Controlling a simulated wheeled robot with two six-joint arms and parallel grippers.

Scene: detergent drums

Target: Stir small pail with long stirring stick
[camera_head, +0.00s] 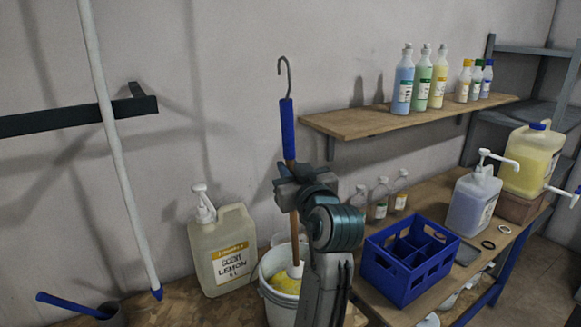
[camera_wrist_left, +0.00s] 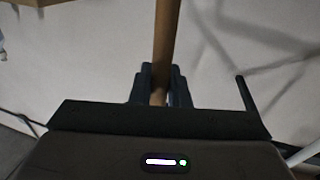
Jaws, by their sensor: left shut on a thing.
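The long stirring stick has a metal hook on top, a blue grip (camera_head: 288,130) and a brown wooden shaft. It stands nearly upright. My left gripper (camera_head: 289,190) is shut around the shaft below the blue grip. In the left wrist view the shaft (camera_wrist_left: 166,40) runs up between the fingers (camera_wrist_left: 160,88). The stick's white lower end (camera_head: 295,269) is inside the small white pail (camera_head: 277,305), at the yellow contents (camera_head: 284,284). My arm hides the pail's right side. My right gripper is not in view.
A lemon jug (camera_head: 228,255) with a pump stands left of the pail. A blue crate (camera_head: 408,262) and pump containers stand on the right bench. A bottle shelf (camera_head: 350,122) hangs above.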

